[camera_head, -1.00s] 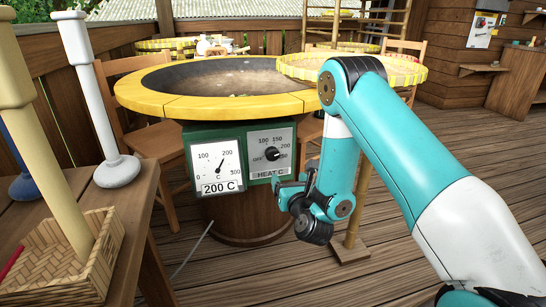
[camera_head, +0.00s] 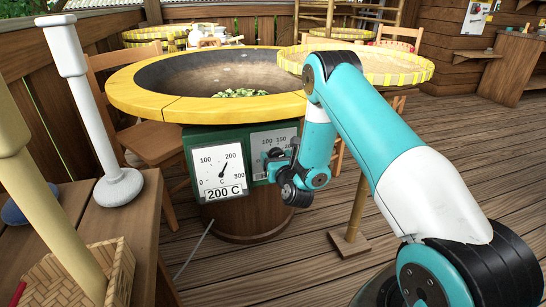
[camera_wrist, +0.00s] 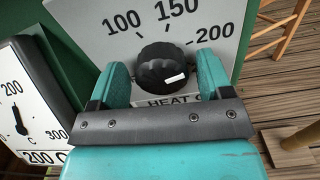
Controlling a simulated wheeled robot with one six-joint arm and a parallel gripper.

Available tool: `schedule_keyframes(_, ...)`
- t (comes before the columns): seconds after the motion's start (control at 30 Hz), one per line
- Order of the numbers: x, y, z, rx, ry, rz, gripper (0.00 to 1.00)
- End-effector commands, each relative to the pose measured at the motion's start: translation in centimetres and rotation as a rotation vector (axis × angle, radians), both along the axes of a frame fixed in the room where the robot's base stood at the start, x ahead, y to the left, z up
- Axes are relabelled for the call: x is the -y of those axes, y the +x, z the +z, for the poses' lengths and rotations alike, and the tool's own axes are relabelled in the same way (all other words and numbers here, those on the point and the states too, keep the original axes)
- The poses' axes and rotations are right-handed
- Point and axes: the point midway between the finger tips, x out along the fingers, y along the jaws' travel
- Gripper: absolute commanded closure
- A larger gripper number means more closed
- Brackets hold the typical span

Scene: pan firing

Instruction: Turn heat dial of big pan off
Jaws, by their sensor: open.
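The big pan (camera_head: 235,108) has a yellow rim and pale green bits inside. On its green base are a temperature gauge (camera_head: 222,172) reading 200 C and a white heat panel (camera_head: 275,138). The black heat dial (camera_wrist: 163,62) shows in the wrist view, its white mark toward the lower right, below the 200 label. My gripper (camera_wrist: 163,72) is open, one finger on each side of the dial in that view. Contact cannot be told. In the head view my gripper (camera_head: 278,162) is at the panel and hides the dial.
A yellow-rimmed round tray (camera_head: 375,68) on a wooden stand is right of the pan, behind my arm. A wooden table at the left holds a white plunger-like tool (camera_head: 95,120) and a wicker basket (camera_head: 120,268). Chairs stand behind.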

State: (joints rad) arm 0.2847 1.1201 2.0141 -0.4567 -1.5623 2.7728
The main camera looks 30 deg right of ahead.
Motion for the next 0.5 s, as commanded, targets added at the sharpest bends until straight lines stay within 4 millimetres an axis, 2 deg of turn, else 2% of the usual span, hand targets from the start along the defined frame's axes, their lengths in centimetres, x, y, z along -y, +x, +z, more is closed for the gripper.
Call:
schedule_keyframes(0.1, 0.21, -0.08, 0.02, -0.001, -0.001, -0.003, 0.30)
schedule_keyframes(0.3, 0.22, -0.09, 0.02, 0.000, -0.001, -0.004, 0.76)
schedule_keyframes(0.5, 0.18, -0.09, -0.01, -0.001, -0.005, -0.003, 0.76)
